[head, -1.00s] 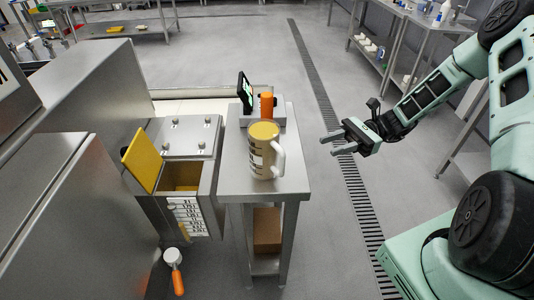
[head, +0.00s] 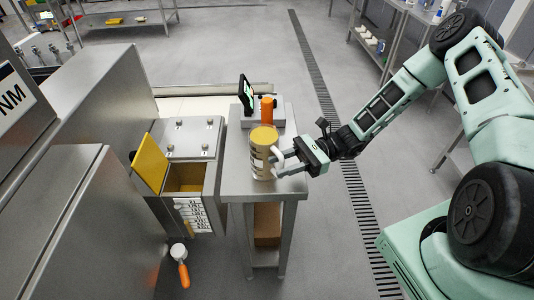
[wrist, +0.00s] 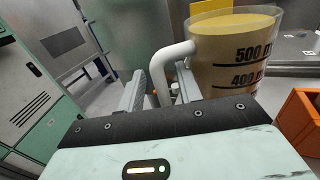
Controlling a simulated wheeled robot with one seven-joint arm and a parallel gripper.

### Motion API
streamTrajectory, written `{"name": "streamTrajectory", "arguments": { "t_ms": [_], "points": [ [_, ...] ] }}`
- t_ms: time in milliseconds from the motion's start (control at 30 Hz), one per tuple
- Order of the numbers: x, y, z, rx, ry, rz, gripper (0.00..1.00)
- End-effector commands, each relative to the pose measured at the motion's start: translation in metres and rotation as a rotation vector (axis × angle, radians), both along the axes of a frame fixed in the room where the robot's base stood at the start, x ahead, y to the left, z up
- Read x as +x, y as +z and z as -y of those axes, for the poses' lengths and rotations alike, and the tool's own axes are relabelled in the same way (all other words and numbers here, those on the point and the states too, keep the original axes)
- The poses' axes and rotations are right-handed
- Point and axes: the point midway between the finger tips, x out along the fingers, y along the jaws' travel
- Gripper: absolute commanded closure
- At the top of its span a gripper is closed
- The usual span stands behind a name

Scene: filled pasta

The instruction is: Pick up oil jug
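The oil jug (head: 262,155) is a clear measuring jug of yellow-brown oil, standing upright on the narrow steel table (head: 235,182). Its pale handle points right, towards my gripper (head: 286,163). In the wrist view the jug (wrist: 235,55) is at the upper right, with volume marks on its side. There my gripper (wrist: 160,88) has its fingers apart, with the handle (wrist: 170,58) between them. The fingers look open; I cannot tell whether either touches the handle. The lower handle is hidden behind the gripper.
An orange cylinder (head: 267,110) and a dark-framed screen (head: 246,93) stand behind the jug. A steel machine with a raised yellow flap (head: 150,162) is close on the left. An orange-handled tool (head: 182,270) shows below it.

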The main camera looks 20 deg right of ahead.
Motion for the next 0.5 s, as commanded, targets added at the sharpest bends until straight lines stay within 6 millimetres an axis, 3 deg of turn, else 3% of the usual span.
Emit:
{"name": "streamTrajectory", "arguments": {
  "t_ms": [267, 400, 500],
  "points": [
    [-0.0004, -0.0008, -0.0050, 0.000, -0.001, -0.001, 0.65],
    [-0.0005, -0.0007, -0.0048, 0.000, -0.001, -0.001, 0.98],
    [-0.0004, -0.0006, -0.0047, 0.000, -0.001, -0.001, 1.00]
  ]
}}
